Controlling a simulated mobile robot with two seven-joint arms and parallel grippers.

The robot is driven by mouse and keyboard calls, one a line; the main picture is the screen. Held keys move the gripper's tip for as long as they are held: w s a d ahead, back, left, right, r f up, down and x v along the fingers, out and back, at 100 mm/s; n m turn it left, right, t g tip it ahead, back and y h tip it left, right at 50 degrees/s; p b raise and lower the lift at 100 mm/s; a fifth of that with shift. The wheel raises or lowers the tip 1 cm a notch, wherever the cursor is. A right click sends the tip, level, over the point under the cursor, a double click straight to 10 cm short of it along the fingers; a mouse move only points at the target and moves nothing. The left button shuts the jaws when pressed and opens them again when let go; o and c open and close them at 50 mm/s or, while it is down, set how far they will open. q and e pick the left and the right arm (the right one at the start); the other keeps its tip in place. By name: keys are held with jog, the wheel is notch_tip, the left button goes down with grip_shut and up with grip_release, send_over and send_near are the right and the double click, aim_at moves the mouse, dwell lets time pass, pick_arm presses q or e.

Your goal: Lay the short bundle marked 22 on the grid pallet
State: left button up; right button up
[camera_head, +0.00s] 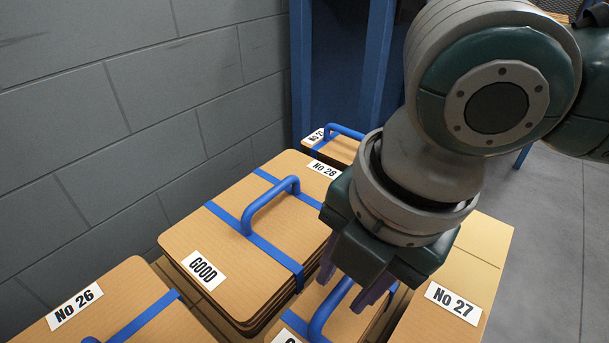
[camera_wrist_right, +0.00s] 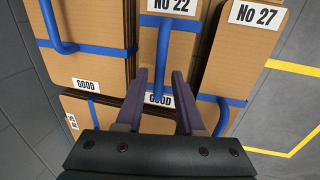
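The short cardboard bundle marked 22 (camera_wrist_right: 182,50) lies in the middle of the right wrist view, with a blue strap and a raised blue handle. In the head view the bundle (camera_head: 350,327) is partly hidden by my right gripper (camera_head: 350,281). My right gripper (camera_wrist_right: 159,76) is open and empty, its two fingers apart on either side of the lower part of the handle in the right wrist view. I cannot tell how high the fingertips are against the handle. My left gripper is not in view. I cannot make out the grid pallet.
Bundle 28 (camera_head: 220,217) lies left of bundle 22 and bundle 27 (camera_head: 482,250) lies right, both close by. Bundle 26 (camera_head: 128,290) is at the front left, and another (camera_head: 341,150) lies behind. A grey block wall (camera_head: 110,130) borders the left. Open floor (camera_head: 545,230) lies right.

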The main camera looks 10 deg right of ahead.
aim_at(359, 321)
jog(key=shift+o, duration=0.3)
jog(key=shift+r, duration=0.2)
notch_tip(359, 321, up, 12)
jog(key=s+d+f+p, duration=0.1)
jog(key=s+p, duration=0.1)
jog(key=p, duration=0.4)
jog(key=s+a+m+t+y, duration=0.1)
jog(key=s+a+m+y, duration=0.2)
jog(key=a+m, duration=0.35)
jog(key=s+d+f+m+h, duration=0.2)
jog(key=s+d+m, duration=0.1)
jog(key=d+m, duration=0.4)
jog(key=s+d+f+m+h, duration=0.2)
jog(key=s+d+f+m, duration=0.1)
jog(key=d+m, duration=0.5)
jog(key=shift+s+f+m+t, duration=0.25)
jog(key=shift+s+m+t, duration=0.25)
jog(key=shift+m, duration=0.55)
jog(key=shift+s, duration=0.1)
